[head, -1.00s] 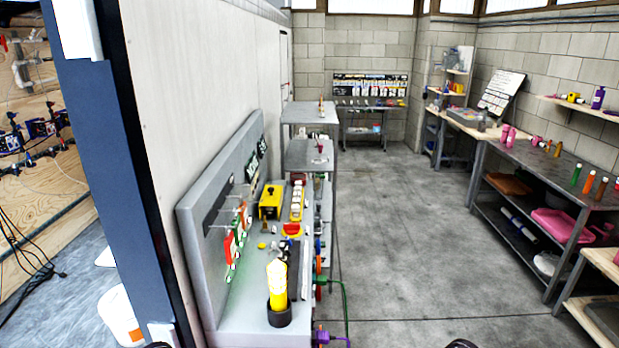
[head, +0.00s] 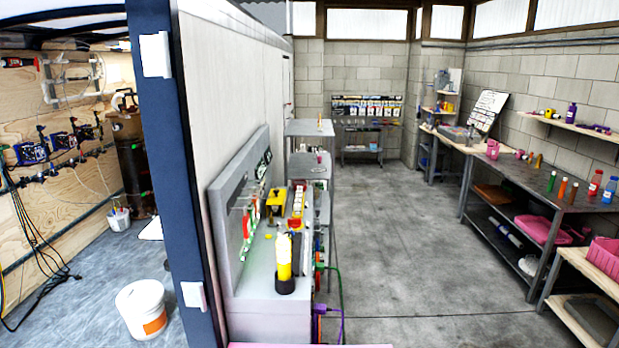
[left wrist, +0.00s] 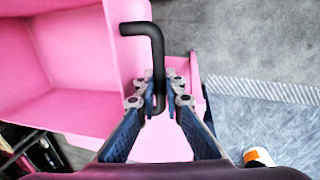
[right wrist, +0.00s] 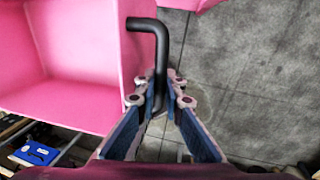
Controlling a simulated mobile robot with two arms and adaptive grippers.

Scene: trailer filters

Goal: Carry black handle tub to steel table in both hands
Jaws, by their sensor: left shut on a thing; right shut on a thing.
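The tub is pink with black bent handles, and its pink wall shows in the left wrist view (left wrist: 75,45) and right wrist view (right wrist: 70,50). My left gripper (left wrist: 160,98) is shut on one black handle (left wrist: 155,50). My right gripper (right wrist: 161,100) is shut on another black handle (right wrist: 160,50). The visible part of the tub's inside looks empty. In the head view only a thin pink edge (head: 310,346) shows at the bottom, and my grippers are out of view. A grey metal table (head: 510,175) with bottles stands along the right wall.
A workbench (head: 260,310) with a yellow-topped cylinder (head: 284,262) stands ahead, left of centre. A blue post (head: 165,180) and a white bucket (head: 142,310) are at left. A wooden bench (head: 590,268) with a pink bin is at near right. The concrete floor (head: 400,250) between is clear.

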